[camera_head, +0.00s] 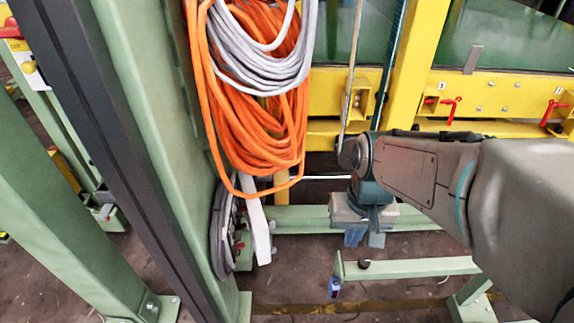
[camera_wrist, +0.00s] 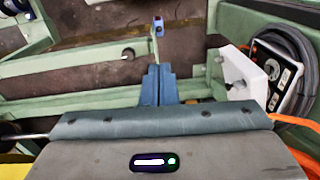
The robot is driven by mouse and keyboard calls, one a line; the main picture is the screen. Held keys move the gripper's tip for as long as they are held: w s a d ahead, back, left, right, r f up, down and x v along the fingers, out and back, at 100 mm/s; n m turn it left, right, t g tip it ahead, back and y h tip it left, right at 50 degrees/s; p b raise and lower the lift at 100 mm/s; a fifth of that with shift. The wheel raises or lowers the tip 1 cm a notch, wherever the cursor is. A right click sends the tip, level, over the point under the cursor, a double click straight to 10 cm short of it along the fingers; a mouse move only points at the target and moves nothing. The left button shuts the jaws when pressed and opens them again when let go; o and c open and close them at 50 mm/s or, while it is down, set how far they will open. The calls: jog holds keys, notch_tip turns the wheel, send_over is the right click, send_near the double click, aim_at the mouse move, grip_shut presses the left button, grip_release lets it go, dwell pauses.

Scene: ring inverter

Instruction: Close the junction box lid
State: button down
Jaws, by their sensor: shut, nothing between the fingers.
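The junction box (camera_wrist: 277,68) is mounted on the side of the green column, with dark controls on its face and a thick grey cable looped around it. Its white lid (camera_wrist: 235,75) stands open, swung out from the box. In the head view the lid (camera_head: 259,230) shows as a narrow white strip beside the column, and the box face is mostly seen edge-on. My gripper (camera_head: 364,238) is to the right of the lid, apart from it, pointing down. In the wrist view the fingers of my gripper (camera_wrist: 158,71) are together and empty, left of the lid.
Orange and grey cables (camera_head: 255,90) hang on the green column (camera_head: 150,110) above the box. A low green beam (camera_head: 415,266) lies below my gripper. Yellow framing (camera_head: 480,92) with red handles stands behind. There is open space between my gripper and the lid.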

jog(key=w+f+m+g+y+b, duration=0.2)
jog(key=w+f+m+g+y, duration=0.2)
jog(key=w+f+m+y, duration=1.4)
jog(key=a+n+b, duration=0.2)
jog(key=a+b, duration=0.3)
jog(key=a, duration=0.8)
jog(key=shift+s+f+n, duration=0.15)
jog(key=shift+f+n, duration=0.2)
jog(key=shift+n, duration=0.05)
